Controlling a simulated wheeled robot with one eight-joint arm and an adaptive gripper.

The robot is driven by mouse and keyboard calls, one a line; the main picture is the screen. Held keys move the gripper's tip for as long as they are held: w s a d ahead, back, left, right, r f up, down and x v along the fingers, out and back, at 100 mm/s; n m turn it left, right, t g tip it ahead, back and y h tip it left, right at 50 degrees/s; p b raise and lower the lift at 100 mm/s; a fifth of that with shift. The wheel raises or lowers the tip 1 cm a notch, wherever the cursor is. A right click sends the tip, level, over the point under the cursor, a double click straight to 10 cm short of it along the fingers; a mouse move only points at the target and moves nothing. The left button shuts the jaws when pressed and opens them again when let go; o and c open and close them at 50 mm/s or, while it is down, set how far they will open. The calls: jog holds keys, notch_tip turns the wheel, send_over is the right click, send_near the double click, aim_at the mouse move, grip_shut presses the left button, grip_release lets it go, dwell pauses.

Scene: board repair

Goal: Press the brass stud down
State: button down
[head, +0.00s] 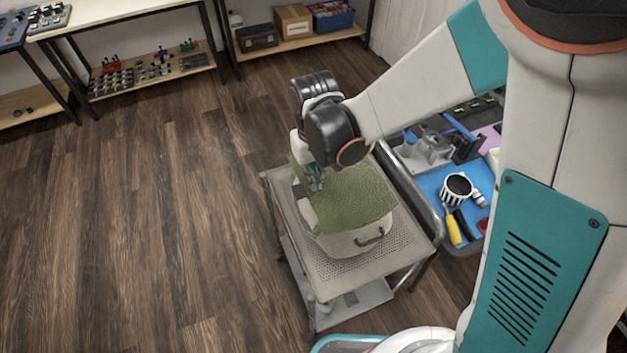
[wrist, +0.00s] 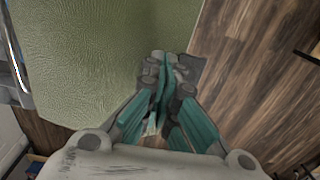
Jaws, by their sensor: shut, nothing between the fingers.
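A container with a textured green top (head: 355,195) and a pale body with a dark handle (head: 369,238) sits on a perforated metal cart (head: 335,270). The green top also fills the upper left of the wrist view (wrist: 80,60). My gripper (head: 316,184) is at the left edge of the green top, pointing down. In the wrist view its teal fingers (wrist: 167,65) are together with nothing between them. I cannot tell whether the fingertips touch anything.
A tray with a blue liner (head: 428,183) stands right of the cart, holding a striped mug (head: 457,187) and a yellow-handled tool (head: 453,231). Shelves with boxes (head: 293,22) and a workbench stand at the back. The wooden floor left of the cart is clear.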

jog(key=shift+f+b, duration=0.3)
jog(key=shift+r, duration=0.1)
dwell(0.4)
notch_tip(320, 180, up, 8)
jog(key=p, duration=0.5)
dwell(0.5)
dwell(0.3)
